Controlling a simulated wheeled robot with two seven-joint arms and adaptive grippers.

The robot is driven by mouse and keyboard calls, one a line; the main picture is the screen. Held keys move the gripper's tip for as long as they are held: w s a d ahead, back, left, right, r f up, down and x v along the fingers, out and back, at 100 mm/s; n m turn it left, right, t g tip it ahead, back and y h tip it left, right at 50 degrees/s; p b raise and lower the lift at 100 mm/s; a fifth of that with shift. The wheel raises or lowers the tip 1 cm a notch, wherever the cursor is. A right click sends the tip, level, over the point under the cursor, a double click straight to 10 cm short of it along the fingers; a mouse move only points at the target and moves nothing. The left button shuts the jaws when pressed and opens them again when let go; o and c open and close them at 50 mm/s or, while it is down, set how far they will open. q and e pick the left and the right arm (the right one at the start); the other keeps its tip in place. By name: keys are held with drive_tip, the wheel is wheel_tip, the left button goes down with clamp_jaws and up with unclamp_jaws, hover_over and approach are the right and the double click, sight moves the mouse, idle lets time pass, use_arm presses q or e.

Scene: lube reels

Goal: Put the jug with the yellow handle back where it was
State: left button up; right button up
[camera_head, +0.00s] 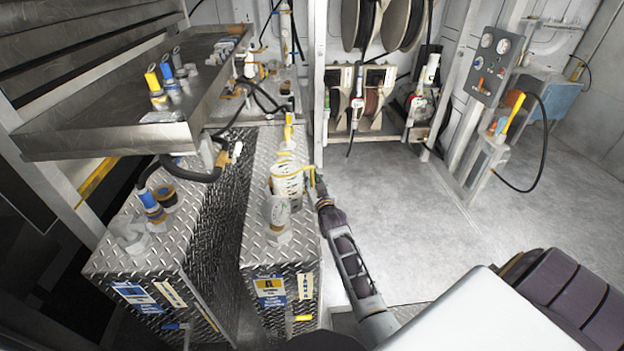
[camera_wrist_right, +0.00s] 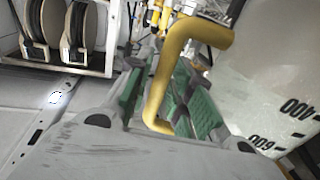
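The white jug (camera_head: 287,183) stands upright, as far as I can see, on the right tread-plate cabinet (camera_head: 256,190) in the head view. Its pale body with dark volume marks fills the right side of the wrist view (camera_wrist_right: 262,90). Its thick yellow handle (camera_wrist_right: 168,75) runs between the green-padded fingers of my right gripper (camera_wrist_right: 168,98). The right gripper (camera_head: 314,184) is at the jug's right side in the head view. Whether its pads press on the handle is not clear. My left gripper is not in view.
A smaller pale container (camera_head: 278,217) stands just in front of the jug. A left cabinet (camera_head: 150,245) holds other containers. A metal tray (camera_head: 110,105) overhangs at the upper left. Hose reels (camera_head: 385,25) hang at the back. Open floor (camera_head: 400,220) lies to the right.

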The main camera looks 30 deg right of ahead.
drive_tip(key=shift+o, duration=0.4)
drive_tip(key=shift+r, duration=0.15)
drive_tip(key=shift+s+a, duration=0.2)
drive_tip(key=shift+s, duration=0.45)
drive_tip(key=v, duration=1)
drive_tip(key=shift+s+b, duration=0.35)
drive_tip(key=shift+b, duration=0.05)
